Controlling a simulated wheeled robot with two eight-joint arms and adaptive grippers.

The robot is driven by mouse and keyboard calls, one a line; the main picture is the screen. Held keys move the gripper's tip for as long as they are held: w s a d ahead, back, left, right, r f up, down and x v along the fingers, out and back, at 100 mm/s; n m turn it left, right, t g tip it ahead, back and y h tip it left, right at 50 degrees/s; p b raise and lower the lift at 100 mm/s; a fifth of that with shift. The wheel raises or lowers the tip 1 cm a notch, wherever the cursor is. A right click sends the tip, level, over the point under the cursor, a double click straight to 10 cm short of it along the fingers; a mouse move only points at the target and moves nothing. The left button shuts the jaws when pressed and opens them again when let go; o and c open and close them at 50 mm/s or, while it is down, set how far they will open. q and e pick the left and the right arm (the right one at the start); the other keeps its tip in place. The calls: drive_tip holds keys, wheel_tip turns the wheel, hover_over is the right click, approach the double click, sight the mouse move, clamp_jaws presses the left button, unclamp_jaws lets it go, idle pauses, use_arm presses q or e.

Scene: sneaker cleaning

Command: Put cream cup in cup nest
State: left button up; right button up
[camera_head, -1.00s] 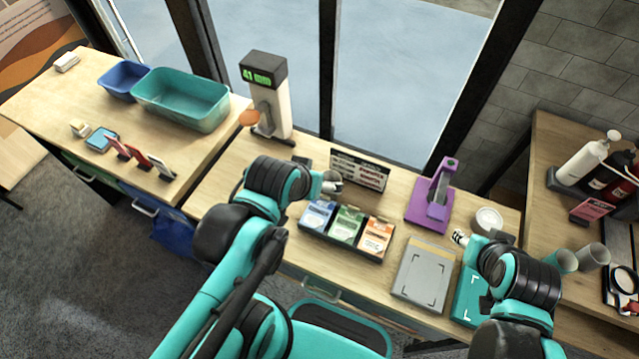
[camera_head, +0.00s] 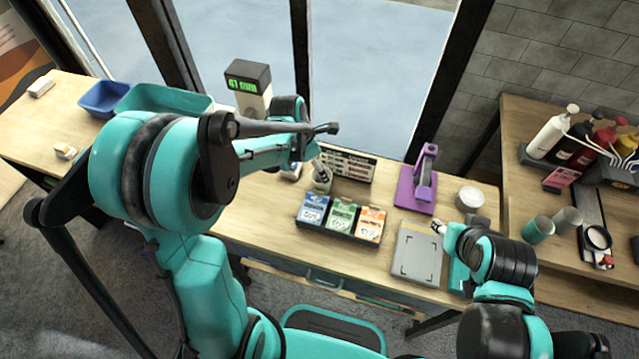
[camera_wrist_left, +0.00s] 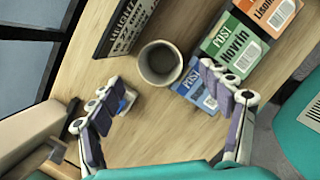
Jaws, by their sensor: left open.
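A small cream cup (camera_head: 320,178) stands upright on the table, left of the dark card sign and behind the card tray. It also shows in the left wrist view (camera_wrist_left: 160,62), empty as far as I can see. My left gripper (camera_wrist_left: 162,78) is open, its fingers spread toward the near side of the cup; contact is unclear. In the head view my left arm hides most of that gripper. My right gripper (camera_head: 441,229) is above the table beside the grey pad; its jaws are too small to judge. I cannot identify a cup nest for certain.
The card tray (camera_head: 340,237) sits just in front of the cup. A dark sign (camera_head: 346,162) stands behind it. A purple stand (camera_head: 417,190), white round container (camera_head: 468,198) and grey pad (camera_head: 417,255) are farther right.

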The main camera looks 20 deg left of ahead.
use_arm(q)
drive_tip(key=b+x, duration=0.2)
drive_tip(key=x, duration=0.5)
drive_tip(key=shift+a, duration=0.15)
drive_tip(key=shift+s, duration=0.1)
drive_tip(key=c, duration=1.1)
drive_tip(key=shift+c, duration=0.2)
drive_tip(key=shift+r, duration=0.2)
